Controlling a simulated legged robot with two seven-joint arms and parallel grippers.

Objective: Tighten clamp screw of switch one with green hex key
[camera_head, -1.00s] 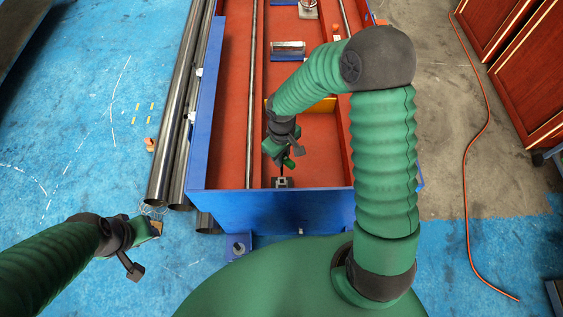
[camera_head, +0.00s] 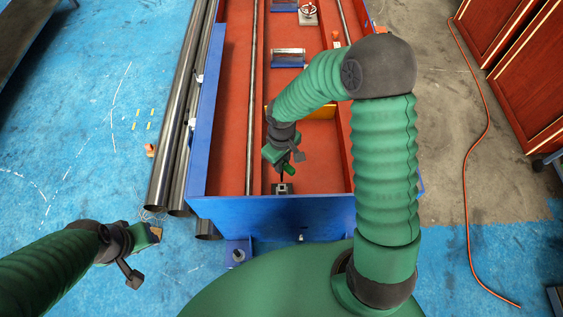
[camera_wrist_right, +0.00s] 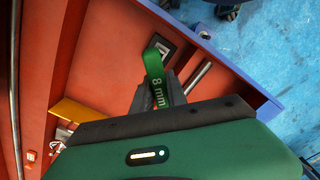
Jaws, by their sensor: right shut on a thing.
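The green hex key (camera_wrist_right: 157,80), marked "8 mm", is held in my right gripper (camera_wrist_right: 158,100), which is shut on it. In the head view the right gripper (camera_head: 281,166) points down just above a small dark block with a pale square (camera_head: 282,188) at the near end of the red-floored bed. I take this block to be switch one. It also shows beside the key in the right wrist view (camera_wrist_right: 166,46). The key's lower tip and the clamp screw are hidden, so I cannot tell if they meet. My left gripper (camera_head: 155,234) hangs over the blue floor; its jaws are unclear.
The bed has blue walls (camera_head: 270,212) close around the right gripper. A metal block (camera_head: 288,58) and a yellow piece (camera_head: 322,109) are farther along it. Steel tubes (camera_head: 178,130) lie along its left side. An orange cable (camera_head: 465,165) runs over the floor at right.

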